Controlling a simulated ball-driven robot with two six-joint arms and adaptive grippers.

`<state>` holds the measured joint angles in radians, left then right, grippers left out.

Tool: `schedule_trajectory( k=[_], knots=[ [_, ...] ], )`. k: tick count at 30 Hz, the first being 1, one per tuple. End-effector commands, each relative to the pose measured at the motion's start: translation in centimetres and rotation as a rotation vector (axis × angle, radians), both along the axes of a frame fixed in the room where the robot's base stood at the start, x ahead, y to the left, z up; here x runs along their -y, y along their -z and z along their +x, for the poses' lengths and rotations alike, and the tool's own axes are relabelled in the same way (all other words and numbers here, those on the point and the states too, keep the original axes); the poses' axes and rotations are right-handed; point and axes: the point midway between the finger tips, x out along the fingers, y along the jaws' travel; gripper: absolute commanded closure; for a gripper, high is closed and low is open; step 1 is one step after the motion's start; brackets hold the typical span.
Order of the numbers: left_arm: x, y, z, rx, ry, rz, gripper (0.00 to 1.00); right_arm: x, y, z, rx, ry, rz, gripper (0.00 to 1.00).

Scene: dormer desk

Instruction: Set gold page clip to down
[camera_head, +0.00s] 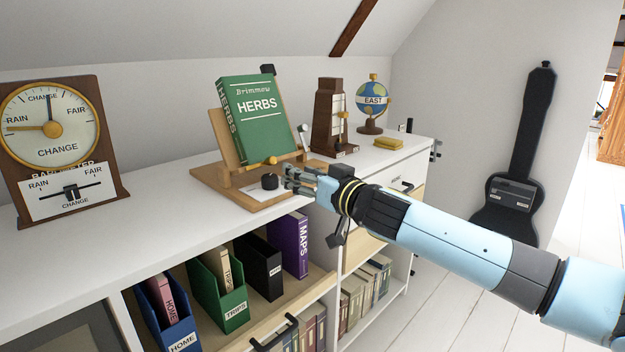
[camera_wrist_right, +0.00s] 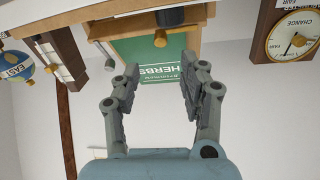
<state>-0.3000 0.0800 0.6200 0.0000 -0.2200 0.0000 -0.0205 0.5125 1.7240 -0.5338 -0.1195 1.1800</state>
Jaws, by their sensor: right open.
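A gold knob-like piece (camera_head: 272,160), which looks like the gold page clip, sits at the lower front of the green HERBS book (camera_head: 262,125). The book leans on a wooden stand (camera_head: 232,185). In the right wrist view, which is upside down, the gold piece (camera_wrist_right: 160,38) shows beyond the fingers, beside a black knob (camera_wrist_right: 170,17). My right gripper (camera_head: 288,180) is open and empty, just right of the black knob (camera_head: 270,182) and below the gold piece. In the wrist view its fingers (camera_wrist_right: 150,98) are spread with the book between and beyond them. My left gripper is out of view.
A metronome (camera_head: 328,120), a small globe (camera_head: 373,105) and a yellow block (camera_head: 388,143) stand right of the stand. A barometer (camera_head: 110,165) stands at the left. The white shelf top (camera_head: 150,225) between is clear. Files fill the shelf below.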

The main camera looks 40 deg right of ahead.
Motion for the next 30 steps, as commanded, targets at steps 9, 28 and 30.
schedule_trajectory(
  k=[9, 28, 30],
  knots=[
    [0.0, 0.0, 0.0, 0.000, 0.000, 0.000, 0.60, -0.1, 0.0, -2.8, 0.000, 0.000, -0.001, 0.57],
    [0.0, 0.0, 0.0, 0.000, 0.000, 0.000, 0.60, -0.1, -0.1, -3.2, 0.002, 0.000, 0.003, 0.57],
    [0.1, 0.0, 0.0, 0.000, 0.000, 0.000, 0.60, -0.1, 0.1, -3.3, -0.002, 0.001, 0.003, 0.57]
  ],
)
